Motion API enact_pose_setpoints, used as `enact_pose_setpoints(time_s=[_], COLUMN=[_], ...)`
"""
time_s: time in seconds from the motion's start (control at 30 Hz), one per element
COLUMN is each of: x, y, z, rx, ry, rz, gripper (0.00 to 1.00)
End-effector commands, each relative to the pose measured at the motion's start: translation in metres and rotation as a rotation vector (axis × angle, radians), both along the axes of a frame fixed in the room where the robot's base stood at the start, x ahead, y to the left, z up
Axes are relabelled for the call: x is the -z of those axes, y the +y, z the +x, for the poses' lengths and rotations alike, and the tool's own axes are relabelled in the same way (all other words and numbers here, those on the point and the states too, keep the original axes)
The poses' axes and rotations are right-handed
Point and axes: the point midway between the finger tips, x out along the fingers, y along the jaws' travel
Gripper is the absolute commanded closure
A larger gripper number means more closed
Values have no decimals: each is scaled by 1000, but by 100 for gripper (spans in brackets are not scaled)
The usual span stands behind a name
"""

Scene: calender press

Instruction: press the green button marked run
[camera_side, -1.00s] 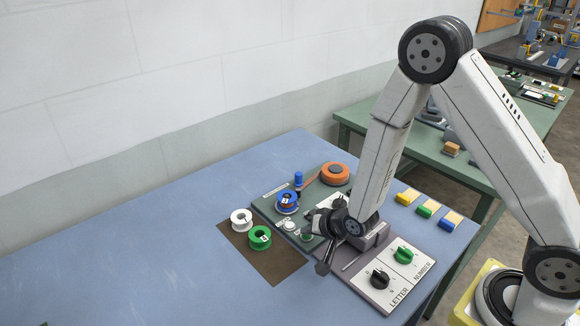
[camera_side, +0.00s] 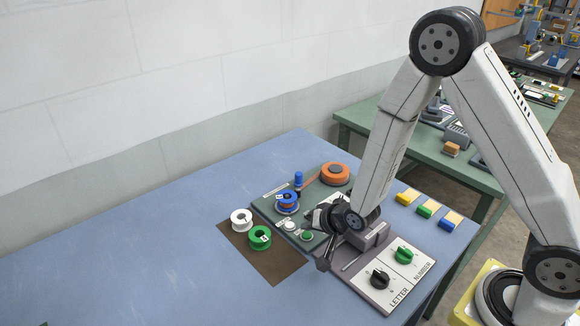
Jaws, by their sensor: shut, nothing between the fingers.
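The green button (camera_side: 307,236) sits on the dark green panel of the press, beside a round white button (camera_side: 290,225). The lettering beside the buttons is too small to read. My gripper (camera_side: 324,218) is shut and empty, just right of and above the green button in the side view. The green button shows clear of it, and I see no contact between them. The fingertips are dark and small, partly lost against the machine, so their exact height over the panel cannot be told.
A panel with green (camera_side: 403,256) and black (camera_side: 380,279) knobs lies to the right. Blue (camera_side: 287,201) and orange (camera_side: 335,174) spools stand behind; white and green spools lie left on a brown mat (camera_side: 268,268).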

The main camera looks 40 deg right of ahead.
Motion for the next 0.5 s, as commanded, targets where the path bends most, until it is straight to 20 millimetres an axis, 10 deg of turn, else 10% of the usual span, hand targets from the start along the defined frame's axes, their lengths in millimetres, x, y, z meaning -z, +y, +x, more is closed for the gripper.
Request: enact_pose_setpoints(time_s=[0.5], x=[-16], y=[0], z=[1], rx=[0], ry=[-3], rz=[0], gripper=[100])
